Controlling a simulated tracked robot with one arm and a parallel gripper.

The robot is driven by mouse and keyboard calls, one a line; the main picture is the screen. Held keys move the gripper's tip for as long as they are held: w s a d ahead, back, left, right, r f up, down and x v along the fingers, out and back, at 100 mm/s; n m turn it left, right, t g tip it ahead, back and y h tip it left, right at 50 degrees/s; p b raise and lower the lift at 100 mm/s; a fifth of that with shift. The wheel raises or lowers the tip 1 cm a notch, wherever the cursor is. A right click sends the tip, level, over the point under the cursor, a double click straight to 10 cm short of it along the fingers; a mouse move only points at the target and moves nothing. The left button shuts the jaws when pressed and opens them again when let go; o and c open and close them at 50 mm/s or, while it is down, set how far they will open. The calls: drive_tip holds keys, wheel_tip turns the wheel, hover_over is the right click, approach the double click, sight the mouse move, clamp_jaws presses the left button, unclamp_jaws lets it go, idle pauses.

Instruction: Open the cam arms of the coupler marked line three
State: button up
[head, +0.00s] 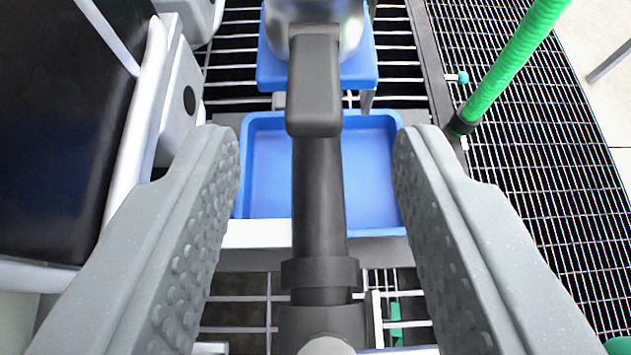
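My gripper (317,150) is open, with one grey textured finger at the left and one at the right of the picture. Between the fingers, apart from both, is a black block-shaped lever (314,85), which looks like a cam arm. It hangs from a grey metal coupler body (312,12) at the top edge, mostly cut off. A black pipe (319,200) runs down the picture behind the lever to a collar and a darker fitting. No line marking is readable, and I cannot tell which line this is. No second cam arm can be made out.
A blue tray (268,180) lies below, with a blue stand (365,65) above it. A green pole or hose (515,62) rises at the right over dark grating (540,160). A white-framed dark panel (60,110) stands close at the left.

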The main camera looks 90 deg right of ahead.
drive_tip(key=v, duration=0.9)
drive_tip(key=shift+a, duration=0.15)
